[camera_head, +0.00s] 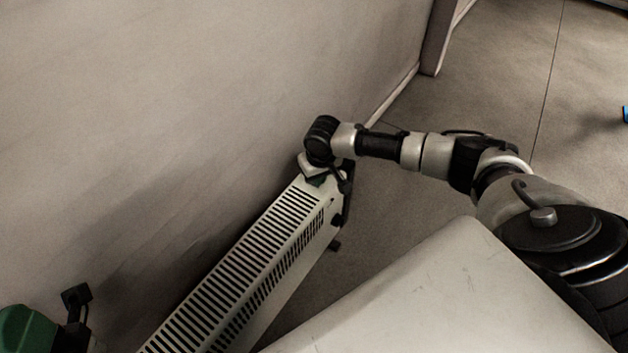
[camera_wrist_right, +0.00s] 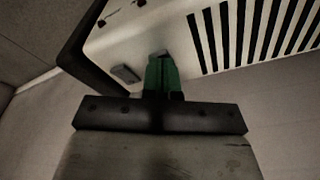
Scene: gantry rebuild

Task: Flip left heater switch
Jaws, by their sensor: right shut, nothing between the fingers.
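The white heater (camera_head: 262,262) with rows of black slots stands along the wall in the head view. Its black-edged far end is under my right wrist. My right gripper (camera_head: 318,180) points down at that end, its fingers mostly hidden by the wrist. In the right wrist view, its green fingers (camera_wrist_right: 161,62) are shut and empty, with their tips over the white end panel of the heater (camera_wrist_right: 172,28). A small grey switch (camera_wrist_right: 125,74) sits on that panel just left of the fingers, seemingly apart from them. I cannot tell its position.
The wall (camera_head: 190,100) runs close along the heater. A pale flat surface (camera_head: 440,300) fills the lower right. A green object (camera_head: 20,328) and a black piece (camera_head: 76,297) are at the lower left. Floor beyond the heater (camera_head: 500,75) is clear.

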